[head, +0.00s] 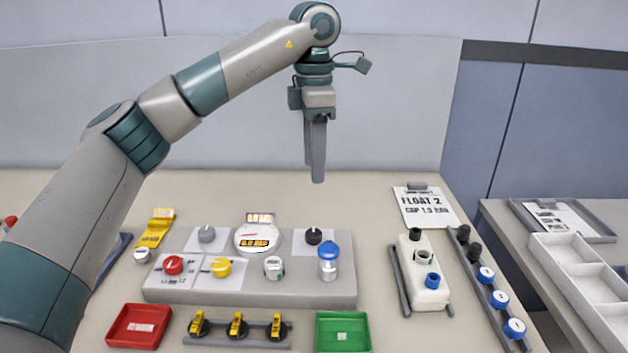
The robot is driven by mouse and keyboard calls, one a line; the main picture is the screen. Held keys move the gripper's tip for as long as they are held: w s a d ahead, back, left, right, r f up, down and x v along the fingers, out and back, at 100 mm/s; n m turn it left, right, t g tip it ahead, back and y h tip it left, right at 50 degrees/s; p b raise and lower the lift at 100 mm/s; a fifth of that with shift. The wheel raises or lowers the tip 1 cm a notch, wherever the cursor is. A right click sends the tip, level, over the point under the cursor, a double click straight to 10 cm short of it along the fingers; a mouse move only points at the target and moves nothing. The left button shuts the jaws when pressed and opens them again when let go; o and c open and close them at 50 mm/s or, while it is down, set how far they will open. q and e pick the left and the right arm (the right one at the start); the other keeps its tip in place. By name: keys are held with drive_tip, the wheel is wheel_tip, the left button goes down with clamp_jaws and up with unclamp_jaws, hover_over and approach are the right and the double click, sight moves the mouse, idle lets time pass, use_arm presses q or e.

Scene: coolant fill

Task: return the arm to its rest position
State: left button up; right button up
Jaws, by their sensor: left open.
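My left arm comes in from the left, rises to the top middle of the head view and bends down at its wrist. My left gripper (317,180) points straight down, high above the back of the grey panel. Its fingers look edge-on, so the gap between them hardly shows. It is open and nothing shows in it. My right gripper is not in view.
Below stands the grey panel (250,291) with knobs, a gauge and a blue-capped bottle (328,262). A red tray (139,326) and a green tray (343,332) lie in front. A clipboard (427,208) and a white block (424,272) are right. The air around the gripper is free.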

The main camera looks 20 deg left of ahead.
use_arm(q)
drive_tip(key=shift+r, duration=0.7)
